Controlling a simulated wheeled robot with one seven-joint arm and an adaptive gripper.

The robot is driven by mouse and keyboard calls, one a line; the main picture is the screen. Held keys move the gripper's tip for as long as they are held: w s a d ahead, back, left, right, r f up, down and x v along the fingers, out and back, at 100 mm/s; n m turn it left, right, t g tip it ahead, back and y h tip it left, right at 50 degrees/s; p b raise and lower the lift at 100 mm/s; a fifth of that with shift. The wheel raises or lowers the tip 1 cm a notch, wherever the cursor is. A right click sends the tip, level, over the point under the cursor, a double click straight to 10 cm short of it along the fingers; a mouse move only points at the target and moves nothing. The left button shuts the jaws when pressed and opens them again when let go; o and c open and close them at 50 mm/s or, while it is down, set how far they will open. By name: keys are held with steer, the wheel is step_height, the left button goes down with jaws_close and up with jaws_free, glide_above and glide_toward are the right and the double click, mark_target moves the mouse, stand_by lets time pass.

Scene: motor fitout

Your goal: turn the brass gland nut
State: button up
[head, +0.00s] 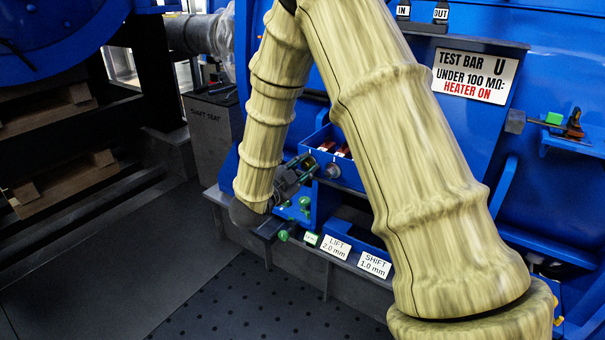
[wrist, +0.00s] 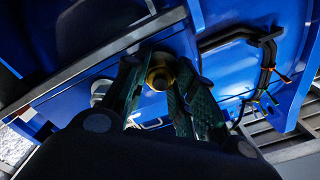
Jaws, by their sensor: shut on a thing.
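The brass gland nut (wrist: 159,73) shows in the wrist view as a yellowish ring at the wall of the blue box (wrist: 215,22). My gripper (wrist: 152,82) reaches up to it, with one finger on each side, and is shut on the nut. In the head view my gripper (head: 308,165) is small and points up and right at the blue box (head: 322,140). The nut cannot be made out there. My own arm, in a pale yellow cover, crosses in front and hides part of the box.
White cards (head: 336,246) marked LIFT and SHIFT sit on the ledge below the box. A TEST BAR sign (head: 474,76) is on the blue housing. Black cables (wrist: 268,65) run to the right of the nut. Open dark floor (head: 120,270) lies at left.

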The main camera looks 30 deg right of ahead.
steer(key=shift+d+m+b, duration=0.15)
steer(key=shift+m+b, duration=0.9)
steer(key=shift+m, duration=0.55)
steer(key=o, duration=0.7)
steer(key=shift+s+d, duration=0.1)
steer(key=shift+s, duration=0.05)
steer(key=shift+o, duration=0.2)
steer(key=shift+a, duration=0.2)
steer(key=v, duration=1.1)
steer(key=shift+a, duration=0.4)
